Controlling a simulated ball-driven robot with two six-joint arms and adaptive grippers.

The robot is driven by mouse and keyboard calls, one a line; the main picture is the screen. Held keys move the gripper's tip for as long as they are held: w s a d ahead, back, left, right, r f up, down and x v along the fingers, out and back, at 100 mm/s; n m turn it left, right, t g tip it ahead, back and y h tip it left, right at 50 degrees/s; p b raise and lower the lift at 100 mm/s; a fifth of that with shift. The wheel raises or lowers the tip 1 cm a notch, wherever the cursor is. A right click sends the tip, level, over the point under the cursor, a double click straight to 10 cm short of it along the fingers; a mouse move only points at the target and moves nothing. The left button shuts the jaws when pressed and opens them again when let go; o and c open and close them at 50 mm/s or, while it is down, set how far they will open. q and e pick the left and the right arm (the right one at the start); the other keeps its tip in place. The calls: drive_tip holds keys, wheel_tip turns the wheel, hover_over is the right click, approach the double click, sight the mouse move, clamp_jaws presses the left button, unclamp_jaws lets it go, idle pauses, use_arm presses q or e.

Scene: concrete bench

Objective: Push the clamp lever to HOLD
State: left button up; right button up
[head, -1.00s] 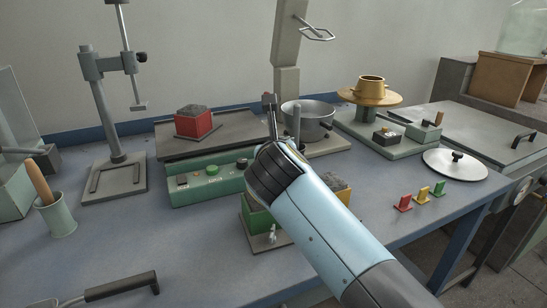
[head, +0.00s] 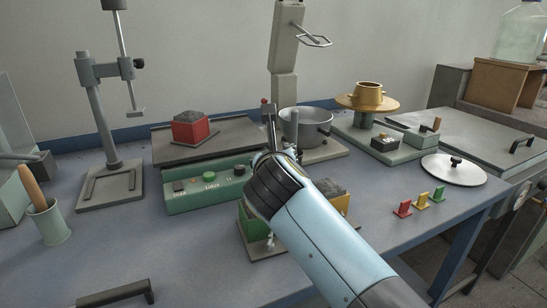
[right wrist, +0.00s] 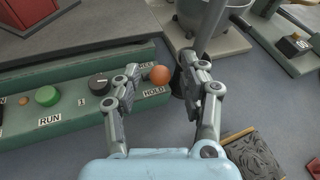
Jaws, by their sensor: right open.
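The clamp lever shows as a round orange-red knob (right wrist: 160,74) in the right wrist view, beside the right end of the green console (right wrist: 75,95). The word HOLD is printed close below the knob, with another label above it. My right gripper (right wrist: 160,67) is open, with one finger on each side of the knob in the picture; I cannot tell whether either touches it. My left gripper is out of view.
A grey pot (head: 305,128) and a post stand just right of the fingers. A red box (head: 190,128) lies behind the console. Red, yellow and green tags (head: 422,201) stand at right.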

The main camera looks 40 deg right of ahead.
wheel_tip(320, 180, up, 10)
idle(0.5)
drive_tip(key=shift+f, duration=0.1)
idle(0.4)
